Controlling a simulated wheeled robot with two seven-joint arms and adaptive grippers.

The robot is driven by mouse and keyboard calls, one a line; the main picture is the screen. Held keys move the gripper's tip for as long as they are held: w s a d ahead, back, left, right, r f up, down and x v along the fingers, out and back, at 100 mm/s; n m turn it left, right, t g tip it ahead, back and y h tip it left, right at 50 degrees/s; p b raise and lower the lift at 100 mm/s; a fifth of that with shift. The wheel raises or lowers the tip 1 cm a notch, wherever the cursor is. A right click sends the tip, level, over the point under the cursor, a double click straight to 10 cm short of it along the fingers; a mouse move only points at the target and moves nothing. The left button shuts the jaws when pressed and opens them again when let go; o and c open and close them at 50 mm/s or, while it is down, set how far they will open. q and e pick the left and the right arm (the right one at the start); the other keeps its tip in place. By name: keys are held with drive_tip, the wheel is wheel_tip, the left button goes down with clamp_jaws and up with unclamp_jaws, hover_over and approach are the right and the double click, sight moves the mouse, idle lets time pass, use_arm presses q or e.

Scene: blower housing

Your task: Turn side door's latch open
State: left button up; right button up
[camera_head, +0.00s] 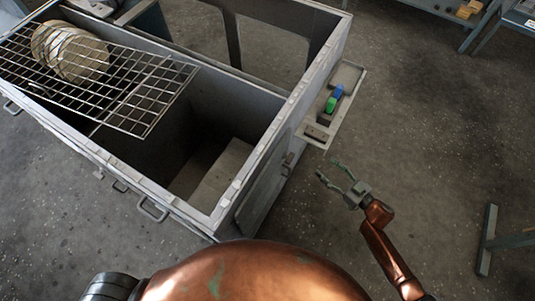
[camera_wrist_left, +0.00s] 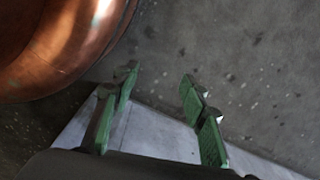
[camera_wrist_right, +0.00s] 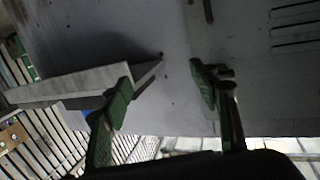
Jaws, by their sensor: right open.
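The side door (camera_head: 262,190) is on the right wall of the grey housing and looks closed. Its latch (camera_head: 287,163) is a small dark handle near the door's upper edge. My right gripper (camera_head: 338,172) is open and empty, a short way right of the latch, with its fingers pointing toward the housing. In the right wrist view, the open fingers (camera_wrist_right: 160,78) face the grey housing panel (camera_wrist_right: 110,30). A small dark part by the right-hand finger may be the latch; I cannot tell if they touch. My left gripper (camera_wrist_left: 158,80) is open and empty, outside the head view.
A wire rack (camera_head: 150,105) with several pale discs (camera_head: 75,52) lies across the housing's open top.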

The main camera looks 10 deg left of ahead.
sight(288, 157)
use_arm(q)
drive_tip(key=w+d+r+b, duration=0.1)
drive_tip(key=w+r+b, duration=0.2)
drive_tip(key=r, duration=0.4)
drive_tip(key=shift+w+d+b, duration=0.35)
drive_tip(key=shift+b, duration=0.2)
use_arm(e)
drive_tip(key=a+r+n+g+y, duration=0.2)
drive_tip(key=a, duration=0.5)
drive_tip(key=s+a+r+n+g+y, duration=0.1)
drive_tip(key=a+r+g, duration=0.1)
drive_tip(key=a, duration=0.5)
drive_tip(key=shift+s+r+n+g+y, duration=0.2)
drive_tip(key=shift+r+n+g+y, duration=0.15)
drive_tip(key=shift+r, duration=0.5)
drive_tip(key=shift+a, duration=0.1)
drive_tip(key=shift+c, duration=0.4)
drive_tip(key=c, duration=1.1)
